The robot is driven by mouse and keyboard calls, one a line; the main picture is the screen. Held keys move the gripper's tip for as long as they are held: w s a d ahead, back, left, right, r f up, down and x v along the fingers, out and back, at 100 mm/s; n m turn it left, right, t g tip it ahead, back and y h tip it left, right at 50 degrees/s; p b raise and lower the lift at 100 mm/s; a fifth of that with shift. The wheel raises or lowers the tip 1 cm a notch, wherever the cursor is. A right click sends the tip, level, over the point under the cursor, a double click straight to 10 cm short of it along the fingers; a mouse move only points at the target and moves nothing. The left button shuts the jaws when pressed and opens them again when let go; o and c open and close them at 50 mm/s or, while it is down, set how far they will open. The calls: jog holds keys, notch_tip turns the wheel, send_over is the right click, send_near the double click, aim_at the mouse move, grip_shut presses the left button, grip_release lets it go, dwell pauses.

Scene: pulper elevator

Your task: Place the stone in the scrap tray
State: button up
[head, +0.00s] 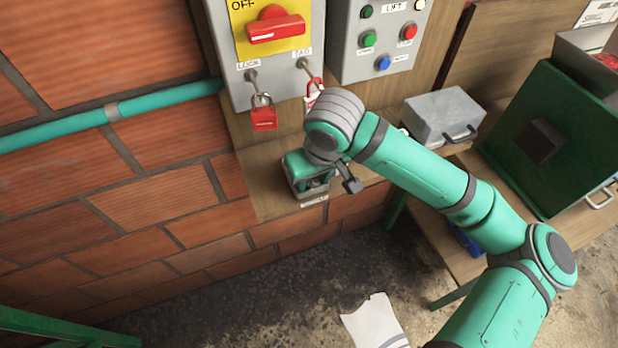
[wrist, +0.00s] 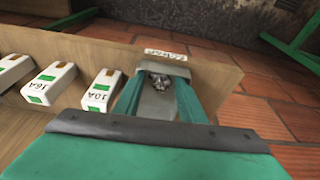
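My gripper (wrist: 160,88) reaches down over a small grey tray (wrist: 165,69) at the shelf's edge. Its two teal fingers stand apart on either side of the tray's middle in the wrist view. Dark grey, lumpy bits (wrist: 160,81) show between the fingertips, low in the tray; I cannot tell which of them is the stone. Nothing clearly touches both fingers. In the head view my gripper (head: 318,184) hides most of the tray. A small label on the shelf edge is too blurred to read surely.
Several white breakers, one marked 10A (wrist: 102,91), stand in a row beside the tray. A red padlock (head: 264,113) hangs below the switch box. A grey metal box (head: 443,116) and a green cabinet (head: 555,140) are at right. Paper (head: 373,322) lies on the floor.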

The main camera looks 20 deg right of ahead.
jog(key=shift+a, duration=0.15)
jog(key=shift+r, duration=0.2)
jog(key=v, duration=1.1)
jog(key=shift+r, duration=0.4)
jog(key=shift+s, duration=0.1)
